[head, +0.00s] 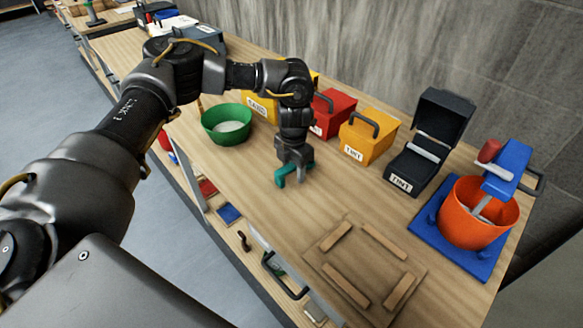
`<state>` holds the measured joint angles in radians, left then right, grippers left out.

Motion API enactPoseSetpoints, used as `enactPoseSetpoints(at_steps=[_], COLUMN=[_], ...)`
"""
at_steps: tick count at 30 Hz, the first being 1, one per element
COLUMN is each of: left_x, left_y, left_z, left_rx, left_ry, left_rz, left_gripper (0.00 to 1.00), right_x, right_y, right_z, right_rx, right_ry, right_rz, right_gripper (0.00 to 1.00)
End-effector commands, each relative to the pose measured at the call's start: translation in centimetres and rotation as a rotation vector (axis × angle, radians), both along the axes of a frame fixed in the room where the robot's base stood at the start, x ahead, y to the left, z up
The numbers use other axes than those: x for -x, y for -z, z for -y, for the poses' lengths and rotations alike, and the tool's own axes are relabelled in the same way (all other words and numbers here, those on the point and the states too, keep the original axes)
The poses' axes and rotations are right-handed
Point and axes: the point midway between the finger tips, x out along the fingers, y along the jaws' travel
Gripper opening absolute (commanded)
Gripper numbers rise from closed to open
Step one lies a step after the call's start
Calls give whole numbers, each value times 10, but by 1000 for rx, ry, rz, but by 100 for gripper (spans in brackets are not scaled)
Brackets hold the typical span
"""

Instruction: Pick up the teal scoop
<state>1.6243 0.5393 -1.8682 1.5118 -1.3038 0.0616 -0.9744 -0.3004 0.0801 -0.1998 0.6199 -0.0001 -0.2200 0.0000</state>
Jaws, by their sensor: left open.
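The teal scoop (280,178) is on the wooden bench, near the middle of the view, partly hidden by my left gripper. My left gripper (294,172) points down right at the scoop, with its fingers apart. Some teal shows at the fingers, but I cannot tell whether they touch it. My right gripper is not in view.
A green bowl (226,126) with pale contents stands to the left. Red (333,110) and yellow (367,140) labelled boxes and an open black box (428,150) line the back. An orange bucket mixer (468,220) stands at the right. A wooden frame (365,262) lies in front.

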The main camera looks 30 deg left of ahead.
Motion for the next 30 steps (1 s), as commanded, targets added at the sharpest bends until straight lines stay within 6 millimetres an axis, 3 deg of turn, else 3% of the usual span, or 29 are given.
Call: enactPoseSetpoints(at_steps=[3, 14, 23, 30], left_x=[0, 0, 0, -1], left_y=[0, 0, -2, -23], left_z=[0, 0, 0, 1], left_rx=[0, 0, 0, 2], left_ry=[0, 0, 0, 1], left_rz=[0, 0, 1, 5], left_gripper=[47, 0, 0, 0], right_x=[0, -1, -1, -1], right_y=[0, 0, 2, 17], right_z=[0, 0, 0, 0], right_rx=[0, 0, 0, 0], right_ry=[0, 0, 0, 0], right_rz=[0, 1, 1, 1], right_gripper=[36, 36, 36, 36])
